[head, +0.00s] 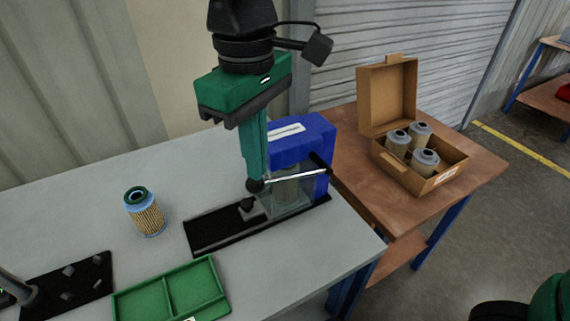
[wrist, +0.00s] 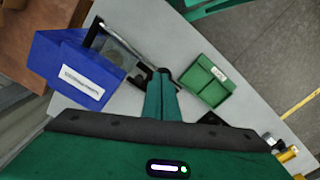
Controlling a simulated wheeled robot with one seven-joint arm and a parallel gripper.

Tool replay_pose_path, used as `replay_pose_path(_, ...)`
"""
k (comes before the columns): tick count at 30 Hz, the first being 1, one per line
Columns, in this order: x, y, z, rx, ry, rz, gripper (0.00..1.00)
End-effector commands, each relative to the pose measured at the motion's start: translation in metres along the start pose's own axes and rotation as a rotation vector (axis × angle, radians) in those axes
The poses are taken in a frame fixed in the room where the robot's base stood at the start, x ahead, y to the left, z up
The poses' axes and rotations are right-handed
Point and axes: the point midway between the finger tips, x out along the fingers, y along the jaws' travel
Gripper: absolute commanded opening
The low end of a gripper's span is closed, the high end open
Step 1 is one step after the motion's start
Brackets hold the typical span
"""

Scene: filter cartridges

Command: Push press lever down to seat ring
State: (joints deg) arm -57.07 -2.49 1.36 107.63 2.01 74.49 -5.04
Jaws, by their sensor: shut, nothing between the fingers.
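The blue press (head: 312,138) stands on the right of the grey table, on a long black base (head: 215,229). Its silver lever (head: 297,176) runs nearly level from the press to a black knob at its left end. My gripper (head: 254,180) points down, shut and empty, with its tips at the knob; whether they touch it I cannot tell. The press (wrist: 75,70) and my gripper (wrist: 162,78) also show in the wrist view. A clear guard and a grey cylinder are under the lever. A filter cartridge (head: 149,217) with a dark green top ring stands upright on the table, left of the base.
A divided green tray (head: 170,291) lies at the table's front. A black mat (head: 75,283) with several small grey parts lies at the left. An open cardboard box (head: 440,180) with 3 grey cartridges sits on a brown table. The grey table's back left is clear.

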Motion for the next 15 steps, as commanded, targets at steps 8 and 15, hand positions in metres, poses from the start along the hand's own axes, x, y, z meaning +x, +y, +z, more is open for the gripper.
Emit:
replay_pose_path(8, 0.011, 0.000, 0.000, 0.000, -0.001, 0.000, 0.00)
replay_pose_path(15, 0.020, 0.001, 0.000, 0.001, 0.000, 0.000, 0.00)
